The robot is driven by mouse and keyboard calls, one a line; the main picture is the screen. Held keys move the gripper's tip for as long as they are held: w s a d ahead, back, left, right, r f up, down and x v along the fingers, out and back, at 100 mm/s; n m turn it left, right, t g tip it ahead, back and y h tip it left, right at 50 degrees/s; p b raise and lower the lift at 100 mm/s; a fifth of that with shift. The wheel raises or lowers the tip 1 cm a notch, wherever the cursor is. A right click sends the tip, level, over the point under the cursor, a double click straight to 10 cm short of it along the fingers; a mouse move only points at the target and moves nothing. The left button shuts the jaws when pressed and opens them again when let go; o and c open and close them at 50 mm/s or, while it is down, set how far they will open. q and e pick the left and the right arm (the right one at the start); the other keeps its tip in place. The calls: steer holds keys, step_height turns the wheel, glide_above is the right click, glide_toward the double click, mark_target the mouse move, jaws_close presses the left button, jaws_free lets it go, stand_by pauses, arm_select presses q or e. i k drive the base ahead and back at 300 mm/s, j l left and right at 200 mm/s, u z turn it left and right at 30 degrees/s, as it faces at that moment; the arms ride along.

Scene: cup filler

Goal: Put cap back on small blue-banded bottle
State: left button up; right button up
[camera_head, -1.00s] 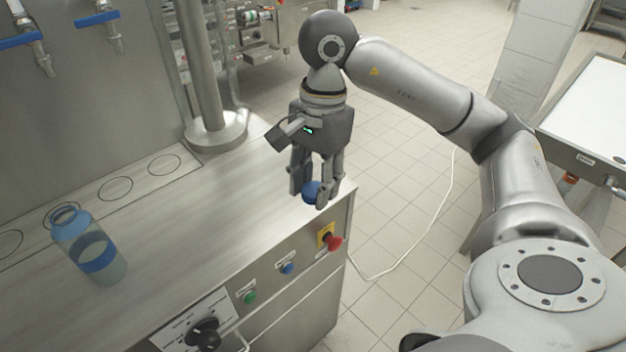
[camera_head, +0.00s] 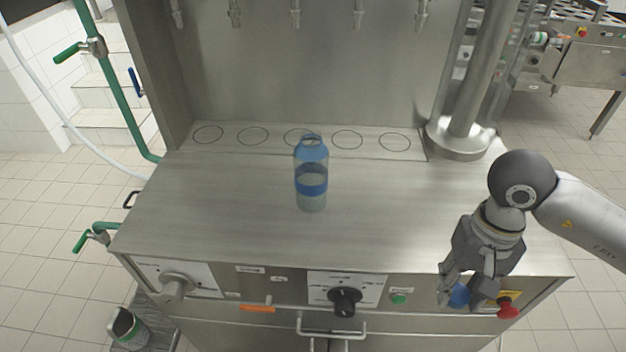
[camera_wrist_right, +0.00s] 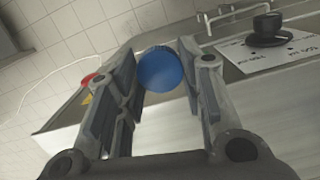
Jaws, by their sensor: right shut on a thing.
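The small blue-banded bottle (camera_head: 311,181) stands upright and open-topped on the steel counter, near its middle, in the head view. It is see-through with a blue band around its body. My right gripper (camera_head: 468,299) is at the counter's front right, well to the right of the bottle and nearer to me. It is shut on the blue cap (camera_head: 458,295). In the right wrist view the round blue cap (camera_wrist_right: 160,70) sits between the two fingers at their tips. My left gripper is in neither view.
The steel counter (camera_head: 230,215) is clear around the bottle. Several marked circles and taps are at the back. A steel post (camera_head: 466,110) stands at the back right. Knobs (camera_head: 345,300), a green button (camera_head: 398,299) and a red emergency button (camera_head: 508,310) are on the front panel.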

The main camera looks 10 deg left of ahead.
mark_target(310, 155)
steer(key=u, duration=1.35)
steer(key=k+l, duration=1.15)
steer(key=l, duration=0.15)
